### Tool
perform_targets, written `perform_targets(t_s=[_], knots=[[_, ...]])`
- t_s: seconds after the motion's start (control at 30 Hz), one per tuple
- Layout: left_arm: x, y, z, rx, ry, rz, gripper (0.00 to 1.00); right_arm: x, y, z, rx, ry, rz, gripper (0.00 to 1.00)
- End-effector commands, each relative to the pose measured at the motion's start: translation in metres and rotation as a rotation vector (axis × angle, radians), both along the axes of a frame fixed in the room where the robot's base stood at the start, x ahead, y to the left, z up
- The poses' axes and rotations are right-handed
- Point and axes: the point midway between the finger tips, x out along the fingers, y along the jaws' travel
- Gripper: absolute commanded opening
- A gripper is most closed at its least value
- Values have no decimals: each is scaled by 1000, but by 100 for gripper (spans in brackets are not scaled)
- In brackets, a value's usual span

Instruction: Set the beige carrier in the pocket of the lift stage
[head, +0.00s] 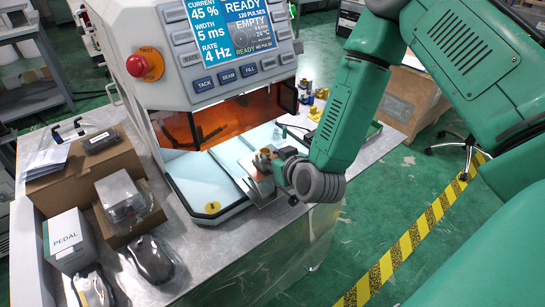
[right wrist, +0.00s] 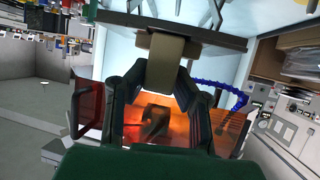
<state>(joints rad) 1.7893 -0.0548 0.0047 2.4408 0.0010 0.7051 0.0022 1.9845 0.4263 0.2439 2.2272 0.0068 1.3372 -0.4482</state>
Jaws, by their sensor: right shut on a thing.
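My right gripper (head: 276,170) reaches in from the right at the front opening of the machine (head: 215,160). In the right wrist view its two dark fingers (right wrist: 168,88) are closed on the sides of a beige block, the beige carrier (right wrist: 166,62). A dark flat plate (right wrist: 120,20) lies across the far end of the block; I cannot tell whether the two are joined. In the head view the gripper largely hides the carrier. A pale metal plate (head: 254,190) shows just below the gripper. The lift stage's pocket cannot be made out. My left gripper is not in view.
The machine has an orange window (head: 225,120) and a red stop button (head: 137,65). Cardboard boxes (head: 80,175), a PEDAL box (head: 70,240) and a wrapped dark item (head: 152,258) crowd the bench's left side. Small yellow parts (head: 318,95) lie behind the gripper. The bench front (head: 250,235) is clear.

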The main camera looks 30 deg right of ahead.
Motion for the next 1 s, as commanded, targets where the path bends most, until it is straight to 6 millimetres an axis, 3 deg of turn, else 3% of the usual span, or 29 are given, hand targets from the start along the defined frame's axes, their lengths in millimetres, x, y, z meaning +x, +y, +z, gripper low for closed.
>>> perform_targets(t_s=[0.03, 0.07, 0.1, 0.53, 0.67, 0.87, 1.0], knots=[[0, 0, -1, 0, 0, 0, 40, 0, 0, -1, 0, -1, 0, 0], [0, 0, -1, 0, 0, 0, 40, 0, 0, -2, 0, 0, 0, 26], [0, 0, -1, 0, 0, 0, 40, 0, -1, -1, 0, -1, 0, 40], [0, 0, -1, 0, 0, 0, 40, -5, 0, 3, 0, 0, 0, 40], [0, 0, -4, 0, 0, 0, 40, -23, 2, 11, 1, 1, 1, 40], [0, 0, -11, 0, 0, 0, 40, -67, 7, 32, 0, 1, 1, 40], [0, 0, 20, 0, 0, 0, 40, -91, 9, 50, -1, 5, 1, 40]])
